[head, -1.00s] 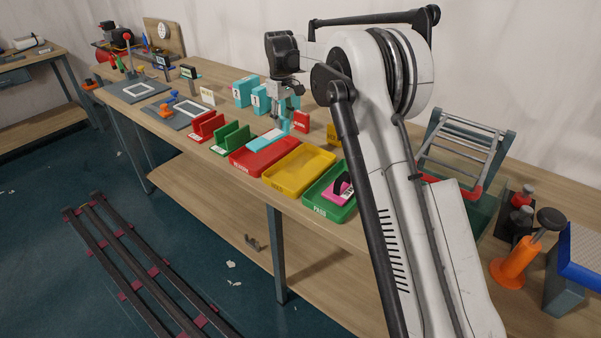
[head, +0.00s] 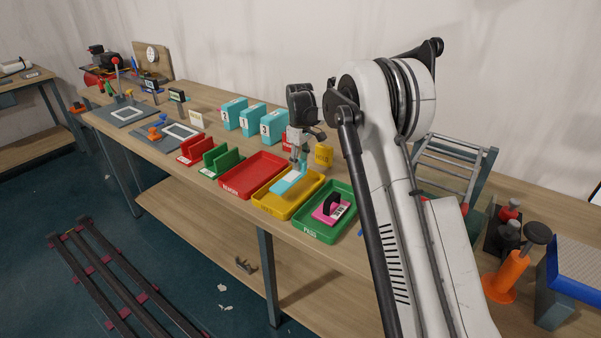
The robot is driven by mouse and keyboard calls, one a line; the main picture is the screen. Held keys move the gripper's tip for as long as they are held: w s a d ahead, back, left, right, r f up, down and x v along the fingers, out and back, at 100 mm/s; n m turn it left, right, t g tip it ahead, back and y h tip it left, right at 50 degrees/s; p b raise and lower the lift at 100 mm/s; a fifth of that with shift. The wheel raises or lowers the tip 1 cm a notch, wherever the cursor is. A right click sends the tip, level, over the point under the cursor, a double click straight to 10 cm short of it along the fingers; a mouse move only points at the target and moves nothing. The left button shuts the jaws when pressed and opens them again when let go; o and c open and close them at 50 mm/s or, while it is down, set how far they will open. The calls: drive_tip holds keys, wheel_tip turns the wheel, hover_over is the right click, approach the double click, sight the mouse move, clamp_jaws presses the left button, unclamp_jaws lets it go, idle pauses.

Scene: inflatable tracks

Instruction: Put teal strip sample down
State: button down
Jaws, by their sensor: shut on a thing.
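The teal strip sample (head: 285,186) is a flat teal piece with a pale top. My gripper (head: 295,171) is shut on it. The strip is at the yellow tray (head: 266,202), over its left part. I cannot tell whether the strip touches the tray floor. The red tray (head: 250,172) to the left is empty. The green tray (head: 306,231) to the right holds a pink piece (head: 329,212) with a black upright part and a white label.
Teal numbered blocks (head: 253,118) stand behind the trays. Red and green slotted holders (head: 222,160) stand left of the red tray. A yellow block (head: 323,156) stands behind the gripper. An orange-handled tool (head: 510,275) and a metal rack (head: 455,165) are at right.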

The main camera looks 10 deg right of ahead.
sight(301, 172)
drive_tip(key=shift+d+f, duration=0.15)
drive_tip(key=shift+f, duration=1.95)
drive_tip(key=shift+f, duration=0.1)
drive_tip(key=c, duration=1.6)
unclamp_jaws()
drive_tip(key=shift+o, duration=0.2)
